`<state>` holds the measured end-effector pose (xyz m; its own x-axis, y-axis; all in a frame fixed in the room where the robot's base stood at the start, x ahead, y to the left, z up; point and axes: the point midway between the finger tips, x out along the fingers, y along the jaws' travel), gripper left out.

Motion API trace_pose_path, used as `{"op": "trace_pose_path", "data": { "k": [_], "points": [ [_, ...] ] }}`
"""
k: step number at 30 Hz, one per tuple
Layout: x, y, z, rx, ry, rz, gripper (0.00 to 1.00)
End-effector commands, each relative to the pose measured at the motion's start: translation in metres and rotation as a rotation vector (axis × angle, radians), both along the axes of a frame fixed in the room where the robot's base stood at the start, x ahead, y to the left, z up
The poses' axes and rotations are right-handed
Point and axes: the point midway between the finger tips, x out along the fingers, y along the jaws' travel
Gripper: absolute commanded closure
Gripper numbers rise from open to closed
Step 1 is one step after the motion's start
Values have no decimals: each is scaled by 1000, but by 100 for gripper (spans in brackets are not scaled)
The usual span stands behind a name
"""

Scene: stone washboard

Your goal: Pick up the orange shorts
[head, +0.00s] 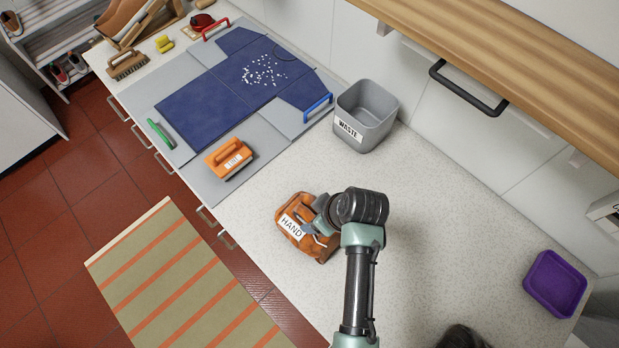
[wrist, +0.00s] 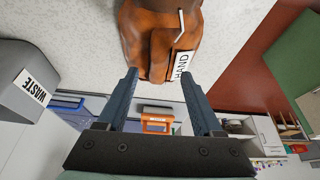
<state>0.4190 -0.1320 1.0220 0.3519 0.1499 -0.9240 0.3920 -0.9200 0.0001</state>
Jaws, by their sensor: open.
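The orange shorts (head: 297,239) lie as a folded, rust-orange bundle on the pale speckled counter. A white label reading HAND is on them. My gripper (head: 325,217) is at their upper right side in the head view, and my wrist covers part of them. In the wrist view the shorts (wrist: 143,35) fill the top middle, just beyond the fingertips. My gripper (wrist: 160,76) is open, its two fingers apart, with nothing clearly held between them. Whether the fingers touch the cloth I cannot tell.
A grey WASTE bin (head: 366,117) stands near the wall. An orange labelled block with a handle (head: 231,158) lies on the grey board beside dark blue cloth (head: 205,108). A purple tray (head: 555,284) is at the far right. A wooden shelf (head: 500,50) overhangs; the counter right of the shorts is clear.

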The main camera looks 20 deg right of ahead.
Motion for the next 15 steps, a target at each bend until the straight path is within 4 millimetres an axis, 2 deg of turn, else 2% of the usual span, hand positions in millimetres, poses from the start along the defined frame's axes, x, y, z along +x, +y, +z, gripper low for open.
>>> {"op": "trace_pose_path", "data": {
  "k": [15],
  "points": [
    [22,7,-42,1,1,-1,32]
  ]
}}
